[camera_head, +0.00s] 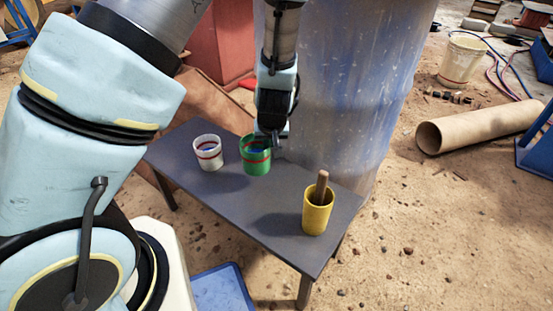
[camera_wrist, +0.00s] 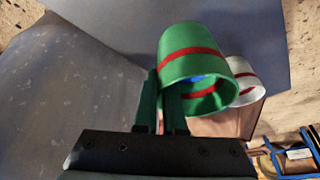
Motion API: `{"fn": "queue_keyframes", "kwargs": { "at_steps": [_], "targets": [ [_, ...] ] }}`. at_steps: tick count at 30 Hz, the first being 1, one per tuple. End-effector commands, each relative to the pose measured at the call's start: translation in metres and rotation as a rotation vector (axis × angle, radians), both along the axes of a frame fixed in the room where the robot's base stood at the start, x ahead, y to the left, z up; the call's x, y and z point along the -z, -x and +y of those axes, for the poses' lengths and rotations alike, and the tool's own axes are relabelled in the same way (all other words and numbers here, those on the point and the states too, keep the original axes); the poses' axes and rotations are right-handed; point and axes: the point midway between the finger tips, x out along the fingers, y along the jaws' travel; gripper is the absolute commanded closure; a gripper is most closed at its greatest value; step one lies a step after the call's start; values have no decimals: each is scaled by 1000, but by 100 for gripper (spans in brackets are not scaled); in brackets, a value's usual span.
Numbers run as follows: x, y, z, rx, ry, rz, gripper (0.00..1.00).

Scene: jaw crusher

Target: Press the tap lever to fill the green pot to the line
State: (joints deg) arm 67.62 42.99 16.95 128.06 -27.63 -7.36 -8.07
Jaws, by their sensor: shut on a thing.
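The green pot (camera_head: 256,163) has a red line around it and stands at the back edge of the dark table (camera_head: 230,215), close to a large worn blue-grey drum (camera_head: 345,100). Something blue shows inside the pot. In the wrist view the pot (camera_wrist: 193,55) shows its open mouth. My gripper (camera_head: 270,139) is at the right side of the pot's rim. In the wrist view its fingers (camera_wrist: 162,95) are close together at the pot's wall, seemingly pinching it. I cannot make out a tap or lever in either view; my arm may hide it.
A white pot (camera_head: 208,153) with a red line stands left of the green one. A yellow cup (camera_head: 317,215) with a brown stick stands at the table's right end. A cardboard tube (camera_head: 480,125) and pale bucket (camera_head: 462,58) are on the ground. The table's front middle is clear.

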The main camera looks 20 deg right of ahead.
Motion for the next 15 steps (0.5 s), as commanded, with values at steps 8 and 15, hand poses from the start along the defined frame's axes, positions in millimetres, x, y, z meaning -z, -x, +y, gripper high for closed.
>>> {"fn": "queue_keyframes", "kwargs": {
  "at_steps": [8, 15],
  "targets": [
    [23, -15, -26, -2, -2, 1, 100],
    [37, -15, -27, 0, -1, 0, 100]
  ]
}}
